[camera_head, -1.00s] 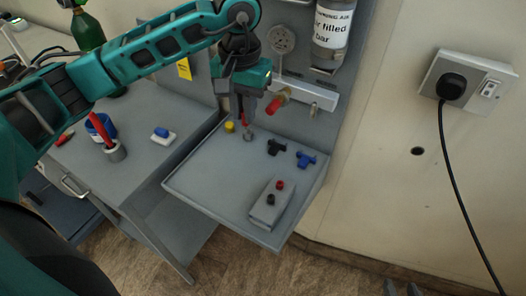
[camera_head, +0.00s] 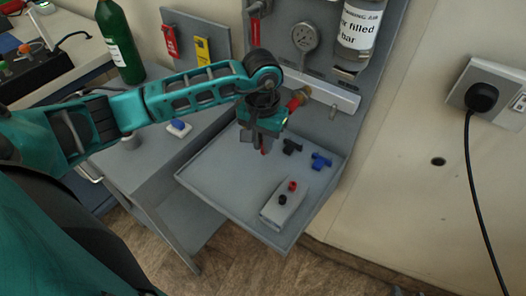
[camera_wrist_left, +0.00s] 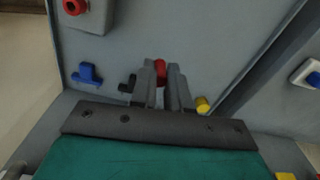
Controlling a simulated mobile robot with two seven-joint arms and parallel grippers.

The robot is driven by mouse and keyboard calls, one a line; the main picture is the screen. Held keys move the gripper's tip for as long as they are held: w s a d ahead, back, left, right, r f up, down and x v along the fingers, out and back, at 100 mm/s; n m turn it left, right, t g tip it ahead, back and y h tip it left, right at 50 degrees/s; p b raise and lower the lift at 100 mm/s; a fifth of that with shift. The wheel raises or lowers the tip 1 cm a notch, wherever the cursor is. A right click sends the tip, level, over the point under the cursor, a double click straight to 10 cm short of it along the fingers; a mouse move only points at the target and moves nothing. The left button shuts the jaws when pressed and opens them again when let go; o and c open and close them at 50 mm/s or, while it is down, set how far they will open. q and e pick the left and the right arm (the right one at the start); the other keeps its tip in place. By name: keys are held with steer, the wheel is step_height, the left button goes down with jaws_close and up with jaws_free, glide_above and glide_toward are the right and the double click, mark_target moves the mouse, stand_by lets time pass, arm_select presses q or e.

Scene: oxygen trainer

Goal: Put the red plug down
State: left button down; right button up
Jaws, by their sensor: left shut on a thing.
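My left gripper (camera_head: 259,147) points down over the back left part of the grey tray (camera_head: 215,187). It is shut on the red plug (camera_head: 265,145), which is mostly hidden by the fingers in the head view. In the left wrist view the red plug (camera_wrist_left: 160,70) shows between the fingertips (camera_wrist_left: 161,82). I cannot tell whether it touches the tray. A black plug (camera_head: 291,146) and a blue plug (camera_head: 320,161) lie on the tray to the right of the gripper. A yellow plug (camera_wrist_left: 203,104) shows beside the fingers in the left wrist view. My right gripper is out of view.
A grey box (camera_head: 277,214) with a red and a black knob sits at the tray's front right. The upright panel behind carries a gauge (camera_head: 305,37), a cylinder (camera_head: 359,28) and a red fitting (camera_head: 297,100). The tray's front left is clear.

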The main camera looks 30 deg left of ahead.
arm_select(q)
steer(key=shift+f, duration=2.15)
steer(key=shift+f, duration=0.15)
steer(key=c, duration=1.1)
jaws_free()
